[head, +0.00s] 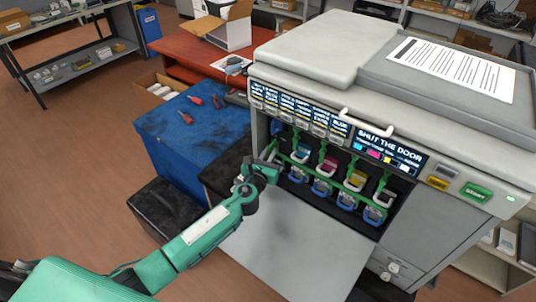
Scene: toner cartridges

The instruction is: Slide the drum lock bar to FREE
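The printer (425,215) stands at the right with its front door (295,255) folded down and open. Inside the bay is a row of several toner cartridges with coloured faces, among them a magenta one (328,167) and a yellow one (356,180). Blue latches sit below them. A green bar (308,163) runs across the row; I take it for the drum lock bar. Its FREE marking is too small to make out. My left gripper (272,160) is at the left end of the bay, close to the bar's left end. Contact and finger opening are unclear. My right gripper is out of view.
A screen (388,152) above the bay reads "SHUT THE DOOR". A white handle (366,123) sticks out above it. A blue-topped cabinet (190,125) with red-handled tools stands left of the printer, with a black box (166,207) in front. The floor at left is clear.

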